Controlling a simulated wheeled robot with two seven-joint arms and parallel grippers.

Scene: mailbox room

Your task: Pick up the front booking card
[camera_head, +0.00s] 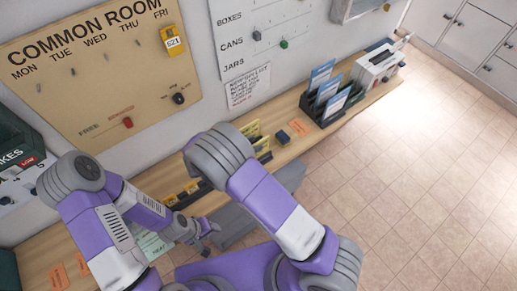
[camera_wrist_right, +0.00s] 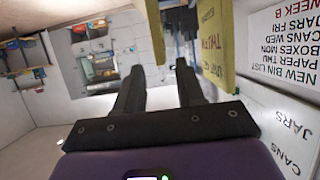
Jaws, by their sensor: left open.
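Yellow cards stand upright in a dark rack (camera_head: 186,194) on the wooden counter, partly behind my left arm. More yellow cards (camera_head: 252,131) stand further along the counter, beside my right arm. I cannot tell which is the front booking card. In the right wrist view a large yellow card with writing (camera_wrist_right: 214,40) is close, just right of the fingers and apart from them. My right gripper (camera_wrist_right: 160,90) is open, with no card between its fingers; my arm hides it in the head view. My left gripper (camera_head: 207,232) is open and empty, low over the counter's front edge.
A black rack of blue cards (camera_head: 328,90) and a white box-like device (camera_head: 378,66) stand further right. Orange slips (camera_head: 299,127) lie on the counter (camera_head: 340,125). A board (camera_head: 95,70) carries a yellow tag (camera_head: 172,40). The tiled floor is clear.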

